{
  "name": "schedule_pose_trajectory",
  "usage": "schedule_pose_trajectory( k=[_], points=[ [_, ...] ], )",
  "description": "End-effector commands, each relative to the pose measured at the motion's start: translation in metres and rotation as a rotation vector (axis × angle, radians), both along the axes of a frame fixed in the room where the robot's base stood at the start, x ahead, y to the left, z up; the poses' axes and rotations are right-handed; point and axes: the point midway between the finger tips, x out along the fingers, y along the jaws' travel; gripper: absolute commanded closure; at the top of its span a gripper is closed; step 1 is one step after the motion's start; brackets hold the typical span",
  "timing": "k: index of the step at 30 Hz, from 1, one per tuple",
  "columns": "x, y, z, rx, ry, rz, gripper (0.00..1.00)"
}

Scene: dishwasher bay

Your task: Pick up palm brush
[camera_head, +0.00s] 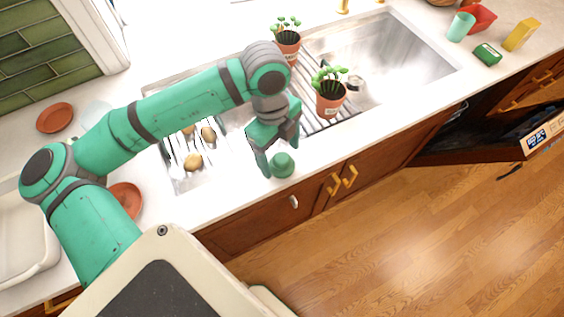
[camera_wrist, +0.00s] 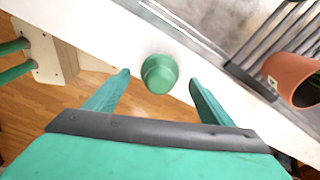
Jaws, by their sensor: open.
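The palm brush appears as a small round green knob-like object (camera_head: 282,165) on the white counter near its front edge, in front of the sink. In the wrist view the brush (camera_wrist: 159,74) lies centred in the gap between my fingertips. My gripper (camera_head: 281,159) is open and points down at the brush, one finger on each side in the picture. In the wrist view both fingers (camera_wrist: 160,79) are spread and neither seems to touch it. How far the fingertips reach down around it is hard to tell. The underside of the brush is hidden.
A potted plant (camera_head: 331,98) stands behind on a drying rack (camera_head: 315,123); its terracotta pot (camera_wrist: 293,80) shows at right in the wrist view. Several brown items lie in the left basin (camera_head: 187,179). A reddish plate (camera_head: 126,201) is left. Cabinets (camera_head: 262,211) drop below the edge.

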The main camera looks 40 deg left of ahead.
Motion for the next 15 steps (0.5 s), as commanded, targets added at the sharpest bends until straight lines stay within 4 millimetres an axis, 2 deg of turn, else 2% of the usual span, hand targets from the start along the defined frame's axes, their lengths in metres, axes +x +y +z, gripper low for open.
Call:
schedule_pose_trajectory(
  k=[6,14,15],
  points=[
    [0.000,-0.005,-0.025,0.000,0.000,0.001,0.25],
    [0.000,-0.006,-0.028,0.000,0.000,0.001,0.25],
    [0.000,-0.006,-0.028,0.000,0.000,0.001,0.27]
  ],
)
